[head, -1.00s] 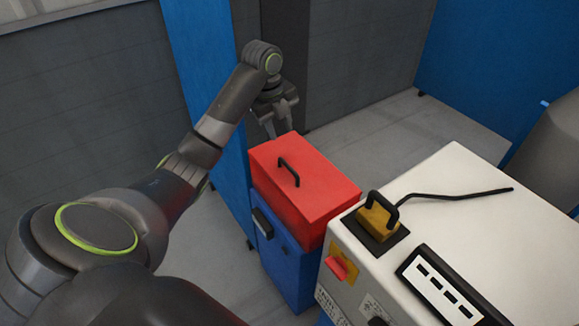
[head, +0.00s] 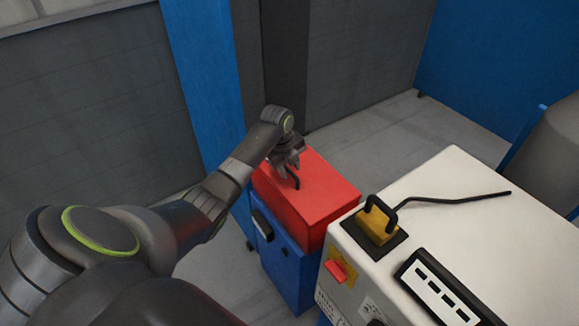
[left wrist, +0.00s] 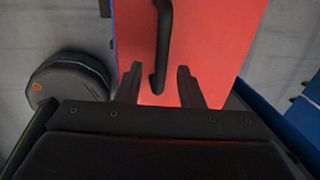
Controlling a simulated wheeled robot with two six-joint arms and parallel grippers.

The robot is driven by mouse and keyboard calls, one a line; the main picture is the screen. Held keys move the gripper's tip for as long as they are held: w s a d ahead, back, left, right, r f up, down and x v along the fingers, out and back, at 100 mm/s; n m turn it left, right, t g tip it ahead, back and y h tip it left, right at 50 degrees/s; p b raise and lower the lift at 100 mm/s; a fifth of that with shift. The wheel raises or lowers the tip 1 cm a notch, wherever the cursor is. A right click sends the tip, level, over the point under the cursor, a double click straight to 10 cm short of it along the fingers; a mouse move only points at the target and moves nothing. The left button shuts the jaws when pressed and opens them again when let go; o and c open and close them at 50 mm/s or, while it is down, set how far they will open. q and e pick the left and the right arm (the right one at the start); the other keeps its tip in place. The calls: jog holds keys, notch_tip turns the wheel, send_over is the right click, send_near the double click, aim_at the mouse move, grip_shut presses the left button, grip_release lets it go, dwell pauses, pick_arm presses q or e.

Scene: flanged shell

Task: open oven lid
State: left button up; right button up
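The oven is a blue box (head: 283,262) with a red lid (head: 322,195) on top, and the lid lies closed. A black bar handle (head: 293,181) stands on the lid. My left gripper (head: 288,167) is over the lid at the handle's far end. In the left wrist view the gripper (left wrist: 158,85) is open, with one finger on each side of the handle's near end (left wrist: 161,50). I cannot tell whether the fingers touch the handle. The red lid (left wrist: 215,45) fills the middle of that view. My right gripper is not in view.
A white machine (head: 450,205) stands right of the oven, with a yellow block with a black handle (head: 377,222), a black rod and a red switch (head: 340,271). A blue panel (head: 205,85) stands behind the oven at left. Grey floor (head: 375,135) is clear behind.

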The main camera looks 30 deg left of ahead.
pick_arm(q)
grip_shut()
dwell(0.4)
